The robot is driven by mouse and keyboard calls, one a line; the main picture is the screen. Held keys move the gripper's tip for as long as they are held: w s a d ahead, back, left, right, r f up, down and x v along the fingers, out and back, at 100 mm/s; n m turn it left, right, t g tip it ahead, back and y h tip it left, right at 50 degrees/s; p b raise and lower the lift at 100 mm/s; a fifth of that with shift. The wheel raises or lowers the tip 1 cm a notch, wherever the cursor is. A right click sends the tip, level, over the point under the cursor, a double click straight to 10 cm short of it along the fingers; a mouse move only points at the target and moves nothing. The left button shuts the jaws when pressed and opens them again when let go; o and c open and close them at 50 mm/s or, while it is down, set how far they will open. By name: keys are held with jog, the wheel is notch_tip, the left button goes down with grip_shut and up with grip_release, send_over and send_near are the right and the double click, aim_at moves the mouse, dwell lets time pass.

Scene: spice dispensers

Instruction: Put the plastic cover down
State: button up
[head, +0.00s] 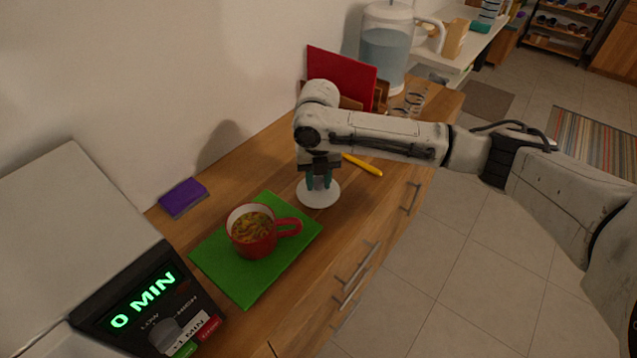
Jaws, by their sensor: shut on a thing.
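The plastic cover (318,195) is a small whitish, round, shallow dome. It is at the wooden counter just right of the green mat; I cannot tell if it touches the wood. My gripper (318,184) points straight down over it, with its dark teal fingers shut on the cover's top. The fingertips and the grip point are partly hidden by the gripper body.
A red mug (254,232) with food in it stands on a green mat (236,288). A microwave (120,255) reading 0 MIN is at left. A purple sponge (183,198), a yellow-handled utensil (362,165) and a water dispenser (386,45) are on the counter (245,160).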

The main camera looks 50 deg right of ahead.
aim_at(318, 180)
jog(key=shift+f, duration=0.85)
jog(key=o, duration=1.1)
jog(key=shift+f, duration=0.1)
jog(key=shift+c, duration=0.2)
notch_tip(318, 180, up, 12)
